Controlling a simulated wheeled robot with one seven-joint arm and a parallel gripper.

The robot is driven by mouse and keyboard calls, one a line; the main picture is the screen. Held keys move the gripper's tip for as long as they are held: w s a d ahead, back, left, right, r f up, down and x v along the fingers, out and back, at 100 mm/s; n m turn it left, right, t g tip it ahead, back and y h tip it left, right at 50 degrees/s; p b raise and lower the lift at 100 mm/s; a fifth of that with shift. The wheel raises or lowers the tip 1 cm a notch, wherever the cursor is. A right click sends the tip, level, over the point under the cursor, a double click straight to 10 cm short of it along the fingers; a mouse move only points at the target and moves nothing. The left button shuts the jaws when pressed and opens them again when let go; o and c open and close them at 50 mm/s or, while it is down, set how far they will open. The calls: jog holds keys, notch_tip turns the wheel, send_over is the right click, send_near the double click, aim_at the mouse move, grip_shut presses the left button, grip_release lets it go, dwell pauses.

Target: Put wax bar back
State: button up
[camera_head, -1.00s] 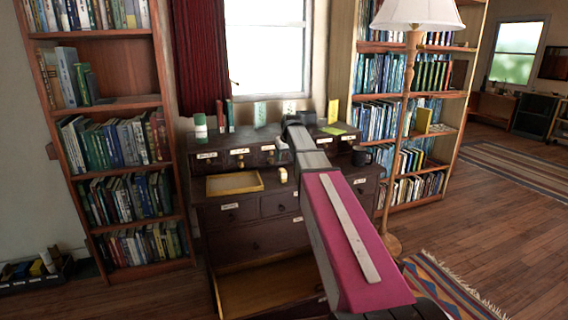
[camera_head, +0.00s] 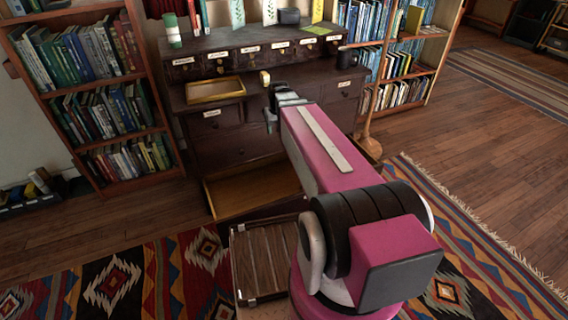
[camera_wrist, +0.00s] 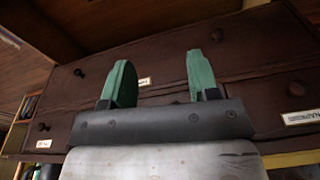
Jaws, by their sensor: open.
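A small pale-yellow block (camera_head: 264,78), possibly the wax bar, is at the desk's ledge, right of a shallow yellow tray (camera_head: 215,98). I cannot make out its details. My gripper (camera_head: 270,116) is in front of the dark wooden desk (camera_head: 222,152), below and close to that block. In the wrist view its two green fingers (camera_wrist: 158,84) stand apart with nothing between them. Dark drawer fronts with round knobs and white labels (camera_wrist: 144,82) lie beyond. No wax bar can be made out in the wrist view.
A row of small labelled drawers (camera_head: 250,55) runs along the desk top. A low drawer (camera_head: 250,190) stands open near the floor. Bookcases flank the desk at left (camera_head: 90,90) and right (camera_head: 400,65).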

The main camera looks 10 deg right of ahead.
jog(key=s+f, duration=0.3)
jog(key=s, duration=0.3)
jog(key=s+f+g, duration=0.1)
jog(key=s+f, duration=0.3)
jog(key=s, duration=0.3)
jog(key=shift+s+f+m+g, duration=0.3)
jog(key=shift+m, duration=0.1)
